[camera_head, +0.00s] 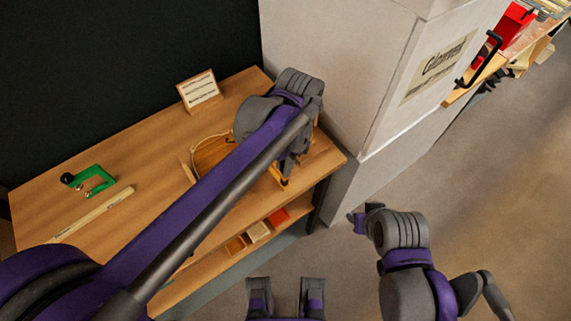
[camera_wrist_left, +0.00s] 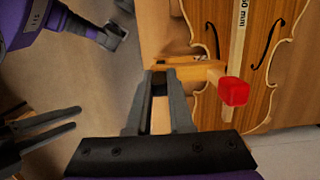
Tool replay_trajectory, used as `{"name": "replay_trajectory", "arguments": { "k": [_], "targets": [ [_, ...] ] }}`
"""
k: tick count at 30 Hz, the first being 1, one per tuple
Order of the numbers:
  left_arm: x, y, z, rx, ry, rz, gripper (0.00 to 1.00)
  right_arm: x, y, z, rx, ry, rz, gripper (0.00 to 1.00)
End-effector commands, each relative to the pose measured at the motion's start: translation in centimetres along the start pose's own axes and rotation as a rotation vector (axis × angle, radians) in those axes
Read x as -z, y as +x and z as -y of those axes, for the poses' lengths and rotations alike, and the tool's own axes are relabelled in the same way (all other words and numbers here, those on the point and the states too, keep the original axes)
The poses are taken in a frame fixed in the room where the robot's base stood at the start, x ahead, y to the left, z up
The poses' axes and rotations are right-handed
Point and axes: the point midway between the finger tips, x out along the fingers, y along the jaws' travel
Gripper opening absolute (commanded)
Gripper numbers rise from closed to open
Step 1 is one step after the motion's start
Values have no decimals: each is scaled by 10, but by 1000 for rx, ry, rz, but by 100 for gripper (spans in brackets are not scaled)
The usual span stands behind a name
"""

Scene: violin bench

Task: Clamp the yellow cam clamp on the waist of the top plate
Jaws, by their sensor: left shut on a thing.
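The top plate (camera_wrist_left: 275,75), a brown violin plate with dark f-holes, fills the right of the left wrist view. In the head view, it (camera_head: 212,152) lies on the bench, partly hidden by my left arm. My left gripper (camera_wrist_left: 160,82) is shut on the yellow cam clamp (camera_wrist_left: 192,76) at the plate's waist edge. One yellow-orange jaw reaches towards the plate; whether it touches is unclear. A red block (camera_wrist_left: 233,91) shows by the clamp's wooden bar. In the head view, the left gripper (camera_head: 285,172) is mostly hidden by its arm. My right gripper (camera_head: 285,292) is open and empty before the bench.
A pale strip with "50 mm" lettering (camera_wrist_left: 237,45) lies along the plate. A green clamp (camera_head: 98,180) and a wooden strip (camera_head: 92,214) lie at the bench's left. A small card (camera_head: 200,92) stands behind. A pale cabinet (camera_head: 345,90) closes off the right.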

Motion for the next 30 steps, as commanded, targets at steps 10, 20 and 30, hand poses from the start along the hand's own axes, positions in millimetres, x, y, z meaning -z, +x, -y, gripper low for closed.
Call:
{"name": "replay_trajectory", "arguments": {
  "k": [10,20,30],
  "targets": [
    [0,0,9,0,0,0,0,0,0,0,0,0,0,46],
    [0,0,18,0,-1,0,0,0,-1,0,0,0,0,46],
    [0,0,26,0,0,0,0,1,-1,0,0,0,-1,46]
  ]
}}
